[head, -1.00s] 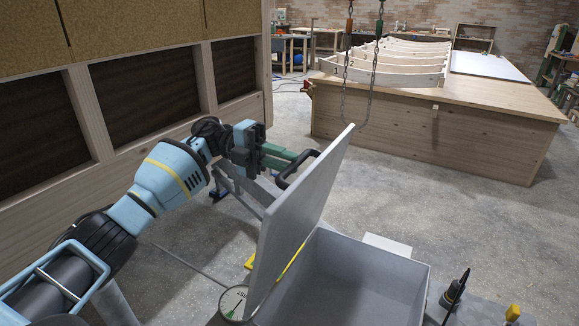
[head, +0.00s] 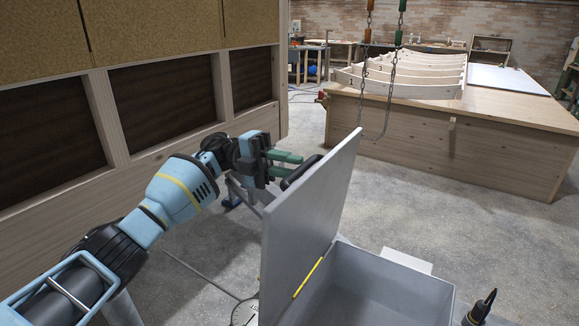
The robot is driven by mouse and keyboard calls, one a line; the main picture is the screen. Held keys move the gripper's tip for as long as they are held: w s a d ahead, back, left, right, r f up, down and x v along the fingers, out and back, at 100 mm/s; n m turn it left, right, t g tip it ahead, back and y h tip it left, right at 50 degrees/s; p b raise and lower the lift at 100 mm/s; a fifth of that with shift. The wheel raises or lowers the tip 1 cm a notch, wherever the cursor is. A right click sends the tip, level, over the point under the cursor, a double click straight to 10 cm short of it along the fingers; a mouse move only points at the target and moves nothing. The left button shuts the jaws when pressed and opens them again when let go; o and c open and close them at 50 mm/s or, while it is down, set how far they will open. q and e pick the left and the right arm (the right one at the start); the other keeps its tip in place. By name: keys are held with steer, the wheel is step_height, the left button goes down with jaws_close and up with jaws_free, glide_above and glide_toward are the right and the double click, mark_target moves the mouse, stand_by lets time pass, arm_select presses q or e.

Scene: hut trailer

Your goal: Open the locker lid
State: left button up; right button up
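The grey locker lid (head: 307,212) stands raised, close to upright, along the left side of the open grey locker box (head: 385,287). A black handle (head: 302,171) is on the lid's left-facing outer side, near its top edge. My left gripper (head: 289,164) is at the left of the handle. Its two green fingers are apart, with a narrow gap between them, and the fingertips are right by the handle. I see nothing held between them; whether they touch the handle is unclear. The box looks empty inside. My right gripper is not in view.
A wooden panelled wall (head: 150,155) runs along the left. A chain sling (head: 390,85) hangs beyond the lid, before a large wooden workbench (head: 480,140). A black tool (head: 482,308) stands right of the box. The grey floor between is clear.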

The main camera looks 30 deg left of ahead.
arm_select(q)
steer(key=o, duration=0.3)
